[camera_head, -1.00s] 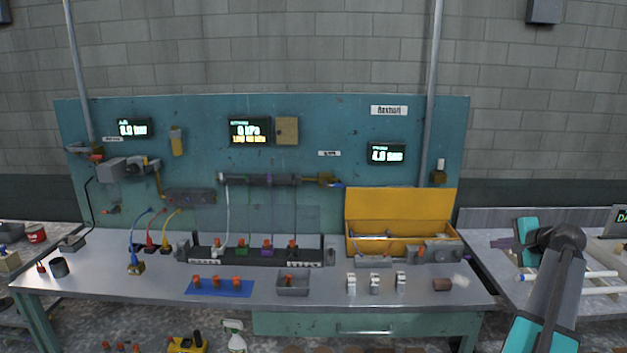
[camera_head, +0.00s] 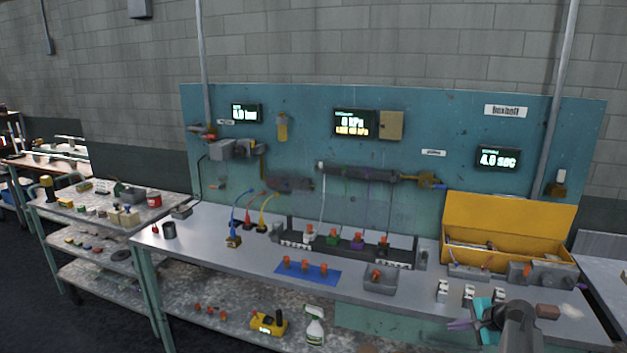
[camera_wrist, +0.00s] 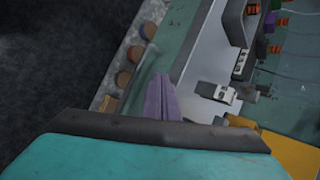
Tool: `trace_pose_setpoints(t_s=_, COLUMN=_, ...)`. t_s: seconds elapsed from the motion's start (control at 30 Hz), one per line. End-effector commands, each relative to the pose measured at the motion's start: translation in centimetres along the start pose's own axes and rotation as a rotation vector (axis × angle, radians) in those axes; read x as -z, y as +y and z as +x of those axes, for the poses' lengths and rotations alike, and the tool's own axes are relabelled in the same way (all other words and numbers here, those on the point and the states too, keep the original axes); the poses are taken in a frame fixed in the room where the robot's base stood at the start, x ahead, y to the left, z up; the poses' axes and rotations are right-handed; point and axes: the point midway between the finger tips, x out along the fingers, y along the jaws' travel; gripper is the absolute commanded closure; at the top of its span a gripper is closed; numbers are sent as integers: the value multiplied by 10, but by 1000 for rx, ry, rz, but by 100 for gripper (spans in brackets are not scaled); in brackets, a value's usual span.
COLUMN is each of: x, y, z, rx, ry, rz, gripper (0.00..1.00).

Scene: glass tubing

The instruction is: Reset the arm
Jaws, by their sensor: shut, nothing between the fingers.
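My gripper (camera_head: 459,325) shows at the lower right of the head view, in front of the bench's front edge near the small white blocks. Its purple fingers are together and hold nothing. In the wrist view the shut fingers (camera_wrist: 162,97) point at the bench's front edge.
The metal workbench (camera_head: 205,238) carries a blue mat (camera_head: 301,273), a grey tray (camera_head: 381,280), small white blocks (camera_head: 442,290) and an open yellow box (camera_head: 510,222). A teal panel (camera_head: 300,140) stands behind. A shelf cart (camera_head: 75,215) stands at left.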

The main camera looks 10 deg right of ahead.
Motion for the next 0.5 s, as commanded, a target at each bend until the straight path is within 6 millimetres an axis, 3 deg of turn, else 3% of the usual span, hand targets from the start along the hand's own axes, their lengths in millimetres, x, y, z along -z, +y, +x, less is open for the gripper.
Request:
trace_pose_setpoints(t_s=0.03, x=-18, y=13, z=21, rx=-27, ry=-23, rz=-15, gripper=100)
trace_pose_setpoints(t_s=0.2, x=-71, y=51, z=76, rx=-116, ry=-86, rz=-71, gripper=100)
trace_pose_setpoints(t_s=0.5, x=-164, y=138, z=152, rx=-285, ry=-194, rz=-195, gripper=100)
